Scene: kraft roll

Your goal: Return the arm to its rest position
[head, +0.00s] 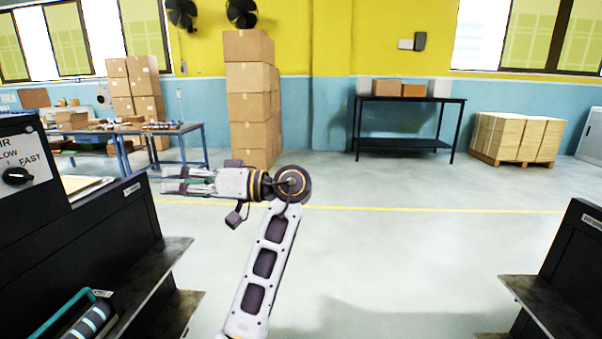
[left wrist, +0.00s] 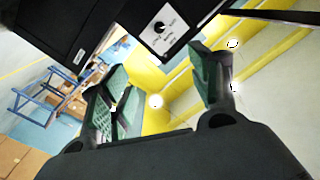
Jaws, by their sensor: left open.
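My left gripper (head: 188,182) is raised in front of the black machine on the left in the head view, its fingers pointing left. In the left wrist view its green-padded fingers (left wrist: 165,90) stand apart with nothing between them. My left arm reaches up from the bottom of the head view and bends at the wrist. My right gripper is not in view.
A black machine (head: 90,235) with a dial panel (head: 28,165) and metal ledges is at left. Another black machine (head: 575,270) is at right. Open grey floor lies between them. Stacked boxes (head: 250,100), a blue table (head: 185,128) and a black table (head: 410,100) stand farther back.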

